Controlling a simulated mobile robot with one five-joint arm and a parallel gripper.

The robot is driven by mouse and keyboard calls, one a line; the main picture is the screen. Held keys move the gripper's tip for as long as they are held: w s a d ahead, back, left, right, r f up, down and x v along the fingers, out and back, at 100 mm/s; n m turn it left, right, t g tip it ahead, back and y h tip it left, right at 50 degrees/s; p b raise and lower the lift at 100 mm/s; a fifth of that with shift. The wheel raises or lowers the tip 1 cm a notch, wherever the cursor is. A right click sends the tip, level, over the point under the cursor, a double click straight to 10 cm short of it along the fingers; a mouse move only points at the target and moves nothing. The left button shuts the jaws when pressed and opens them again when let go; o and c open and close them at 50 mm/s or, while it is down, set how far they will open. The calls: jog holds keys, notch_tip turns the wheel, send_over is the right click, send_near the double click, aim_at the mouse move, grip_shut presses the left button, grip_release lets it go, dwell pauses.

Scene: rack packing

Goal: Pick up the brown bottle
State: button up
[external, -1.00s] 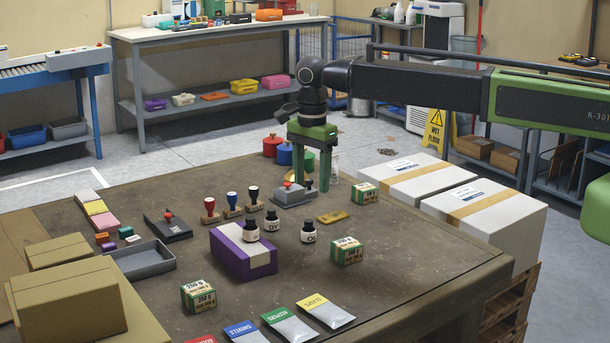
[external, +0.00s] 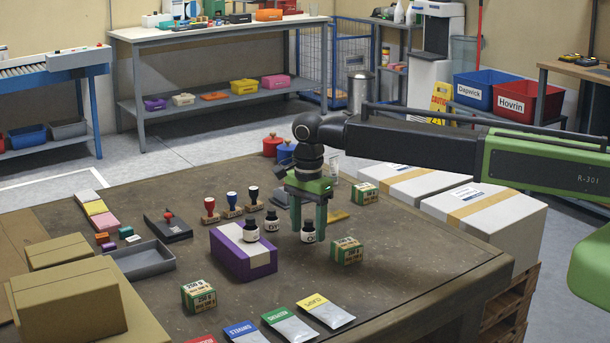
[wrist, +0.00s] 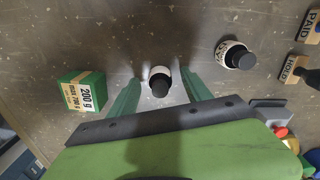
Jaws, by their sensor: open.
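Several small dark bottles with white labels and black caps stand on the table; I cannot tell which is brown. One bottle (external: 308,232) stands between the fingers of my gripper (external: 309,237), which is open and low over the table. In the wrist view the same bottle (wrist: 159,83) is upright between the two green fingertips of my gripper (wrist: 160,77), with a gap on each side. A second bottle (external: 271,222) stands to its left, and also shows at the right in the wrist view (wrist: 235,55). A third bottle (external: 251,233) is by the purple box.
A green-and-cream box (external: 347,251) is close on the right of my gripper. The purple box (external: 238,255) is to the left. Stamps (external: 231,208) stand behind it, and a grey device (wrist: 272,110) is near my gripper. Sachets (external: 325,312) lie at the front.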

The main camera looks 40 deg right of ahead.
aim_at(308, 221)
jog(key=shift+r, duration=0.1)
grip_shut()
dwell(0.3)
jog(key=shift+r+p, duration=0.65)
jog(key=shift+p, duration=0.15)
notch_tip(308, 221, up, 4)
jog(key=p, duration=0.4)
jog(key=d+r+p, duration=0.5)
jog(key=d, duration=0.6)
jog(key=shift+s+d+r+p, duration=0.25)
jog(key=shift+d+r+p, duration=0.1)
